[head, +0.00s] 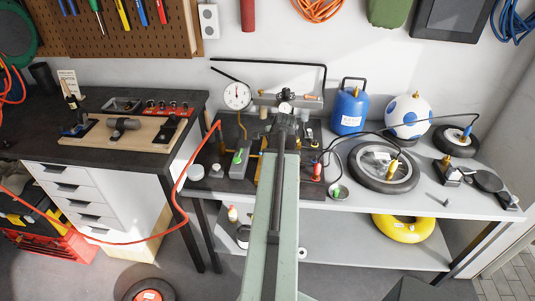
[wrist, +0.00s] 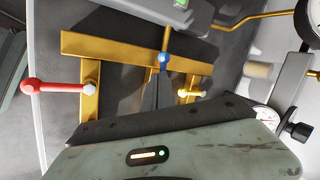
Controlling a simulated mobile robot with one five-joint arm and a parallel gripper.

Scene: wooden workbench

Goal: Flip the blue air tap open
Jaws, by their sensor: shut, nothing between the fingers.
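The blue air tap (wrist: 163,60) is at the middle of a brass pipe manifold (wrist: 105,48) in the wrist view. Only a short blue part with a pale cap shows, so its lever angle is unclear. My gripper (wrist: 156,80) is shut and empty, its dark narrow fingers pointing up at the blue tap from just below. I cannot tell whether they touch it. A red tap (wrist: 55,87) has its lever pointing left, and a small yellow tap (wrist: 192,93) sits on the right branch. In the head view my arm hides most of the manifold.
A round gauge (head: 237,95) stands behind the manifold, and a grey box with a green light (head: 238,158) is left of it. A blue gas bottle (head: 350,108), a wheel (head: 383,167) and a ball (head: 407,115) stand to the right. A red hose (head: 176,200) hangs at left.

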